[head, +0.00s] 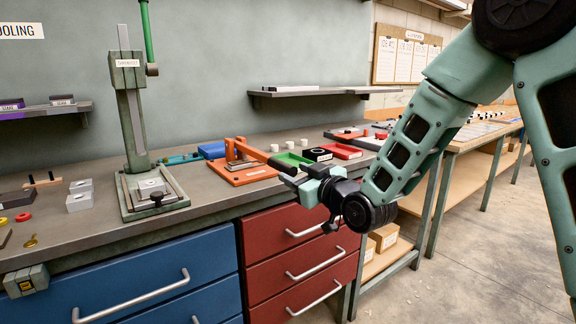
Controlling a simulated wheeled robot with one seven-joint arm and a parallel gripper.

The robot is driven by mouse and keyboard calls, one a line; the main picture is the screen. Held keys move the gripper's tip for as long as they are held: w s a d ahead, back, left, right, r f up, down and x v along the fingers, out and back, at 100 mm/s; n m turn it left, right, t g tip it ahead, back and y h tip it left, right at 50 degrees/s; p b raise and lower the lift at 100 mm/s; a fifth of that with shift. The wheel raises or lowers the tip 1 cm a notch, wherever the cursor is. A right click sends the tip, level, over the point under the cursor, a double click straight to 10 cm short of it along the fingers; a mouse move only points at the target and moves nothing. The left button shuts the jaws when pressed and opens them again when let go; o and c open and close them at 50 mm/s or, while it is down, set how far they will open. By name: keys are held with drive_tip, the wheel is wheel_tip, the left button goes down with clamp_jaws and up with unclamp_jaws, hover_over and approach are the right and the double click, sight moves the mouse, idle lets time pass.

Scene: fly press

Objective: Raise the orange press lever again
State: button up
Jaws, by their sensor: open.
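The orange press (232,176) has a flat orange base and a short upright post on the grey bench top. Its orange lever (262,155) runs from the top of the post and slopes down to the right. My gripper (289,176) is open at the lower right end of the lever, near the bench's front edge. The lever's end is close to my fingers. I cannot tell whether they touch it, and nothing shows held between them.
A green press (130,120) with a green handle stands to the left. A green tray (292,160), a black box (317,154) and a red tray (342,151) lie behind my gripper. Blue drawers (130,285) and red drawers (300,255) are below.

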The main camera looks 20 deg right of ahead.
sight(288, 169)
drive_tip(key=shift+x, duration=1.95)
clamp_jaws()
drive_tip(key=shift+r+p, duration=0.1)
drive_tip(key=shift+p, duration=0.25)
